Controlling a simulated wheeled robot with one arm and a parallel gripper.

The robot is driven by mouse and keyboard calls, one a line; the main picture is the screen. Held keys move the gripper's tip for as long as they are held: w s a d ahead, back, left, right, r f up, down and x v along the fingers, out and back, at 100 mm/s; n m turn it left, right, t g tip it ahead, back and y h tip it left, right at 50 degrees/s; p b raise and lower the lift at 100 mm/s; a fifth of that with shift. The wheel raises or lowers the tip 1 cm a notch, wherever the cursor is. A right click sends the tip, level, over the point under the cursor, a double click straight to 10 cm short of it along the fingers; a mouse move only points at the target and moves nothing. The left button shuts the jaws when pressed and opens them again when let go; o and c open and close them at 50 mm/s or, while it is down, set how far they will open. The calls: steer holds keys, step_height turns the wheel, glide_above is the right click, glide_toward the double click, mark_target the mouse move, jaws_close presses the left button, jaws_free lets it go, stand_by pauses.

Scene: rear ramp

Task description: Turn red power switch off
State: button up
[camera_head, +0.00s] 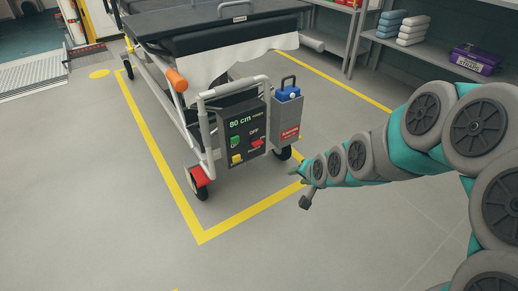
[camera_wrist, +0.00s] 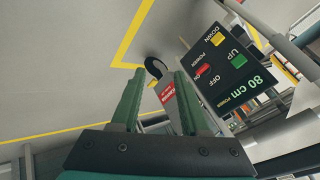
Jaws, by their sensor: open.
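The red power switch (camera_head: 256,144) is on the dark control panel (camera_head: 262,124) at the end of the wheeled stretcher. In the wrist view the red switch (camera_wrist: 203,70) sits by the words POWER and OFF, right of my fingers. A green UP button (camera_wrist: 239,61) and a yellow DOWN button (camera_wrist: 217,40) share the panel. The display reads 80 cm. My gripper (camera_wrist: 160,73) is open, with nothing held between its green fingers. In the head view my gripper (camera_head: 297,175) is low and right of the panel, apart from it.
A grey box with a blue top (camera_head: 287,110) and red label hangs right of the panel. The stretcher's metal frame (camera_head: 208,125) and casters (camera_head: 200,192) stand around it. Yellow floor lines (camera_head: 200,238) border the stretcher. Shelves (camera_head: 440,60) stand behind. Floor in front is clear.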

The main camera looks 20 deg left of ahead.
steer(key=w+a+f+m+t+y, duration=0.35)
steer(key=w+a, duration=0.35)
steer(key=a, duration=0.3)
steer(key=m+t+b, duration=0.2)
steer(key=m+t, duration=0.4)
glide_toward(257, 143)
steer(key=x, duration=0.7)
steer(key=shift+w+f+p, duration=0.35)
jaws_close()
